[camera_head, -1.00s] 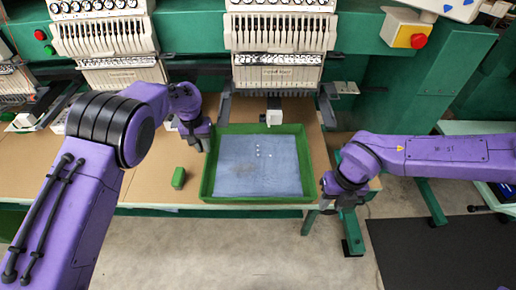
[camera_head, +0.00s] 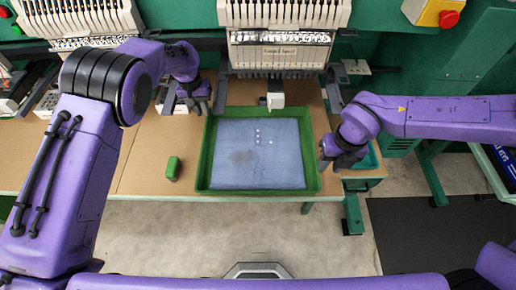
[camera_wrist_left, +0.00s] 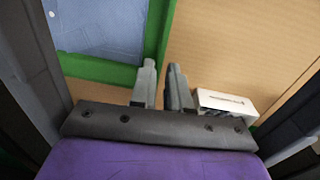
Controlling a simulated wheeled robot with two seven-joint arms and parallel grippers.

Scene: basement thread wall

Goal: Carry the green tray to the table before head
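The green tray (camera_head: 200,170) rests on the brown tabletop in front of the middle embroidery machine, with a blue cloth (camera_head: 255,165) lying in it; a few small white dots show on the cloth. My left gripper (camera_head: 202,110) is at the tray's far left corner. In the left wrist view its two fingers (camera_wrist_left: 163,88) stand slightly apart, with tabletop between them, and one overlaps the tray's corner (camera_wrist_left: 150,72). My right gripper (camera_head: 326,163) is close against the tray's right wall, pointing down; its finger gap is hidden. No grip on the tray shows.
A small green block (camera_head: 173,168) lies on the tabletop (camera_head: 140,175) left of the tray. A white box (camera_wrist_left: 225,102) lies beside my left fingers. The embroidery head (camera_head: 282,45) overhangs behind the tray. A teal bin (camera_head: 365,160) is right of my right gripper.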

